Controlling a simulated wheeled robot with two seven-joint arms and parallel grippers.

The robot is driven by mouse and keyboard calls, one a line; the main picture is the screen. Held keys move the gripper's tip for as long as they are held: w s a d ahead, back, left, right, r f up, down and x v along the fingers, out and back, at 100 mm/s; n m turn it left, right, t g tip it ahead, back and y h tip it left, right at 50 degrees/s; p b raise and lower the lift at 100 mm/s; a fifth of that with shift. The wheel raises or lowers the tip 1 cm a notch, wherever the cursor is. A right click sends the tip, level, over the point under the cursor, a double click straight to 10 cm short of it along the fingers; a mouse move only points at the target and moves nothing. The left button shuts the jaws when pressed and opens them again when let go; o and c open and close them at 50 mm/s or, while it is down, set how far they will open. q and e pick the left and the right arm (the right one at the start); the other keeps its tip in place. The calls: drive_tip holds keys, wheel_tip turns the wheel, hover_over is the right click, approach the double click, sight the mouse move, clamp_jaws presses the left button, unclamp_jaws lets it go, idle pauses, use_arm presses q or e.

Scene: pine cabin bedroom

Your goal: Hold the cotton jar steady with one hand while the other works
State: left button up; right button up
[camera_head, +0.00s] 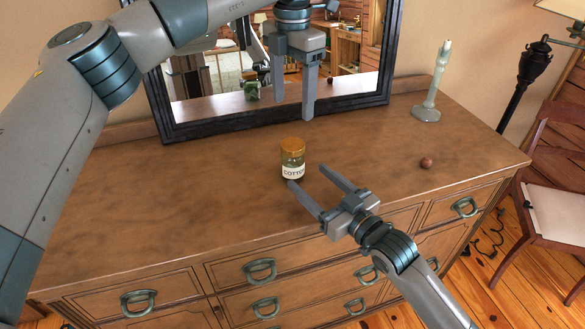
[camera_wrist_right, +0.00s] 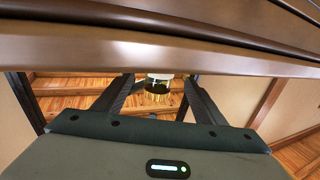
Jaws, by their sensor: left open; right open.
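The cotton jar (camera_head: 293,171) is a small glass jar with an amber lid and a white label reading COTTON. It stands upright on the wooden dresser top. My right gripper (camera_head: 309,177) is open in front of the jar, its fingertips pointing towards it. In the right wrist view the jar (camera_wrist_right: 158,86) shows between the two dark fingers, upside down and partly cut off by a brown band. My left gripper (camera_head: 295,106) is open and empty, above and behind the jar, in front of the mirror, fingers pointing down.
The dresser (camera_head: 190,195) carries a dark-framed mirror (camera_head: 220,125) at the back, a pale candle holder (camera_head: 428,112) at the back right and a small brown ball (camera_head: 426,163). The dresser top left of the jar is clear. A chair (camera_head: 555,200) stands to the right.

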drive_tip(key=b+v, duration=0.2)
drive_tip(key=v, duration=0.9)
